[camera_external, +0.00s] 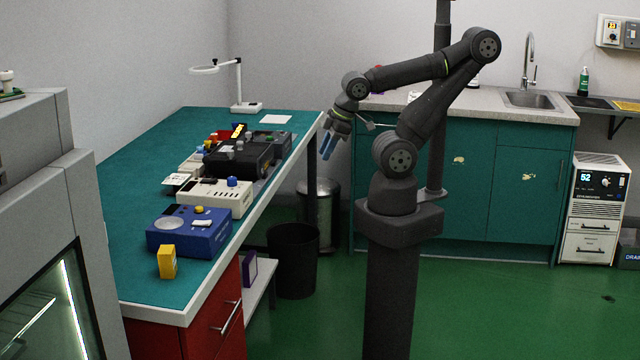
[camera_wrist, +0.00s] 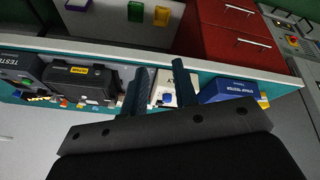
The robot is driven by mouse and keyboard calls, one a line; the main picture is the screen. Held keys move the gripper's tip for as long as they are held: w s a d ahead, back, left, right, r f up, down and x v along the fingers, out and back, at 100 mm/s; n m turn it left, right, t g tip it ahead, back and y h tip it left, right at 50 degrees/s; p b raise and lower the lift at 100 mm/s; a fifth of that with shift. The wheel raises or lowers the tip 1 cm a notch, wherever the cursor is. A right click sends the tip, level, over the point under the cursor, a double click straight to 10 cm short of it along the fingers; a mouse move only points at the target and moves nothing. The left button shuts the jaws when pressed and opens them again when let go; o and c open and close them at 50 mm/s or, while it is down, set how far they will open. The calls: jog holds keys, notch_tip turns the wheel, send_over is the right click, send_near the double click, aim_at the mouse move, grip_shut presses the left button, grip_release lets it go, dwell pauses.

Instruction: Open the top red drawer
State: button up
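The top red drawer (camera_external: 212,325) is at the near end of the teal bench, closed, with a metal bar handle (camera_external: 230,318) on its front. In the wrist view, which looks upside down, the top red drawer (camera_wrist: 210,42) borders the white bench edge, and its handle (camera_wrist: 250,43) is to the right of my fingers. My gripper (camera_external: 327,145) hangs in the air beyond the bench's right edge, well away from the drawer, with blue fingers pointing down. In the wrist view my gripper (camera_wrist: 160,82) has its two fingers apart, with nothing held between them.
Another red drawer (camera_wrist: 222,12) adjoins the top one. A blue tester (camera_external: 190,232), a yellow box (camera_external: 167,261) and other devices stand on the bench (camera_external: 125,205). A black bin (camera_external: 293,262) and a low shelf (camera_external: 258,285) are beside it. Green floor (camera_external: 310,335) is open right of the drawer.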

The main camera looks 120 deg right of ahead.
aim_at(231, 315)
jog(key=w+d+r+n+g+h, duration=0.1)
jog(key=w+d+r+g, duration=0.15)
jog(key=d, duration=0.25)
jog(key=w+d+r+n+g+h, duration=0.1)
jog(key=d+r+g+h, duration=0.15)
jog(key=d, duration=0.35)
jog(key=w+a+f+n+h, duration=0.2)
jog(key=w+a+f, duration=0.25)
jog(key=w, duration=0.45)
jog(key=w+a+f+n+h, duration=0.15)
jog(key=w+a+f, duration=0.3)
jog(key=w, duration=0.55)
jog(key=w+a+f+n+t+h, duration=0.3)
jog(key=w+a+f+t, duration=0.4)
jog(key=a+f, duration=0.7)
jog(key=a+f+n+t+y, duration=0.2)
jog(key=a+f+n+t, duration=0.3)
jog(key=a+f, duration=0.95)
jog(key=shift+m+t, duration=0.3)
jog(key=shift+m, duration=0.05)
jog(key=x, duration=0.5)
jog(key=r+x, duration=0.1)
jog(key=x, duration=0.4)
jog(key=w+r+x, duration=0.1)
jog(key=x, duration=0.4)
jog(key=shift+w+f, duration=0.15)
jog(key=shift+w, duration=0.2)
grip_shut()
